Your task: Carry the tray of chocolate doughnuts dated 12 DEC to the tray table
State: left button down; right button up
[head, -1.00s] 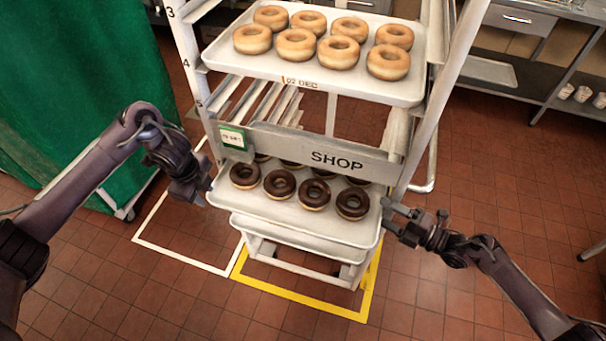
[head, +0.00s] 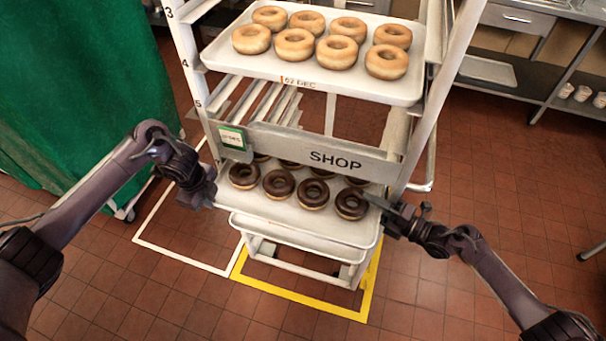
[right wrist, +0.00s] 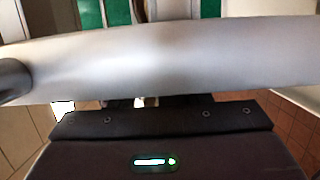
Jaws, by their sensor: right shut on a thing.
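A white tray (head: 296,222) of chocolate doughnuts (head: 278,183) sits low in the rack, its front sticking out below the SHOP bar; no date shows on it. My right gripper (head: 380,204) is shut on the tray's right edge; in the right wrist view a pale rim (right wrist: 160,62) crosses close in front of the jaws. My left gripper (head: 211,186) is at the tray's left edge; its fingers are too hidden to tell open from shut. The tray table cannot be made out.
The rack (head: 436,100) holds a higher tray (head: 400,93) of plain doughnuts labelled 02 DEC. Another pale tray lies just under the chocolate one. A steel counter (head: 520,80) stands back right.

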grip_shut()
pick_arm(q)
jog(key=shift+w+r, duration=0.1)
jog(key=shift+r, duration=0.15)
pick_arm(e)
jog(key=shift+r, duration=0.2)
